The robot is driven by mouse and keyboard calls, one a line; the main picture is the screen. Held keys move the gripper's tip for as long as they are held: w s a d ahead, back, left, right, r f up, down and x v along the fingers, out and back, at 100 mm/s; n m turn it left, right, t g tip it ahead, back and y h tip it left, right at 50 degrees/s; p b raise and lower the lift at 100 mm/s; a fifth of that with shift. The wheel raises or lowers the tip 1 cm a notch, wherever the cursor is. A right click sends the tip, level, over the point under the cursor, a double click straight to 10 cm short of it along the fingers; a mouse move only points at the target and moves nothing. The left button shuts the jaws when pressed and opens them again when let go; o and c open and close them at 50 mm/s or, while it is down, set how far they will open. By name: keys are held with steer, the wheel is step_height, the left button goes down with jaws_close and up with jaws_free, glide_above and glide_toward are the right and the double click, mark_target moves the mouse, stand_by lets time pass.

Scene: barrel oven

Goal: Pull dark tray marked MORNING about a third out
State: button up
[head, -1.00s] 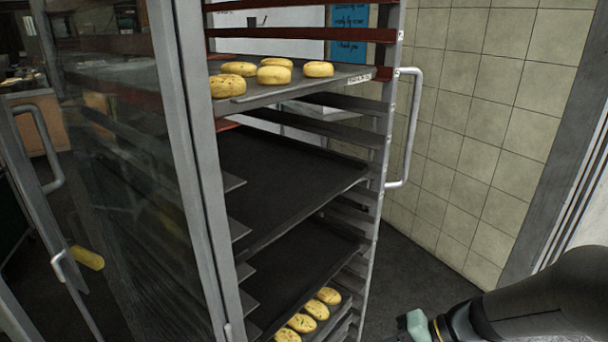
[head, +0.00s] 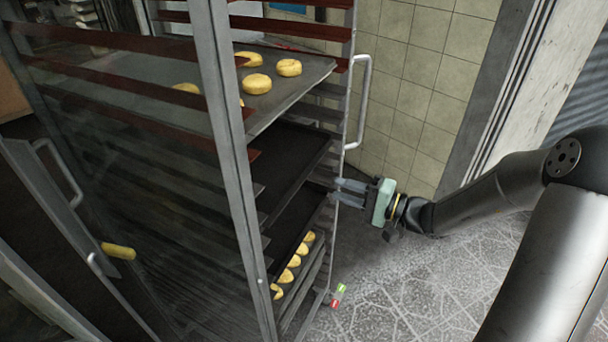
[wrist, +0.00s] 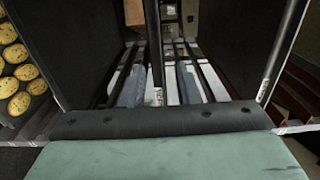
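Two dark trays sit in the rack in the head view: an upper one (head: 290,155) and a lower one (head: 295,222). I cannot read MORNING on either. My gripper (head: 338,190) is at the rack's right front, level with the dark trays. In the wrist view my gripper (wrist: 158,90) is open, with a grey-blue finger on each side of a thin, edge-on strip (wrist: 153,45), apparently a tray edge. A small white label lies at its near end, too small to read. Contact is not visible. Dark flat surfaces show left and right of it.
A tray with yellow buns (head: 300,97) is above the dark trays, another bun row (head: 290,270) below. A vertical handle (head: 360,105) is close above my gripper.

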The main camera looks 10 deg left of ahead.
steer(key=b+x, duration=0.1)
steer(key=x, duration=0.7)
steer(key=shift+a+b, duration=0.25)
steer(key=shift+b, duration=0.15)
jaws_close()
steer(key=shift+d, duration=0.1)
stand_by(1.5)
steer(key=b+v, duration=0.1)
steer(key=v, duration=2)
steer(key=shift+b, duration=0.4)
jaws_free()
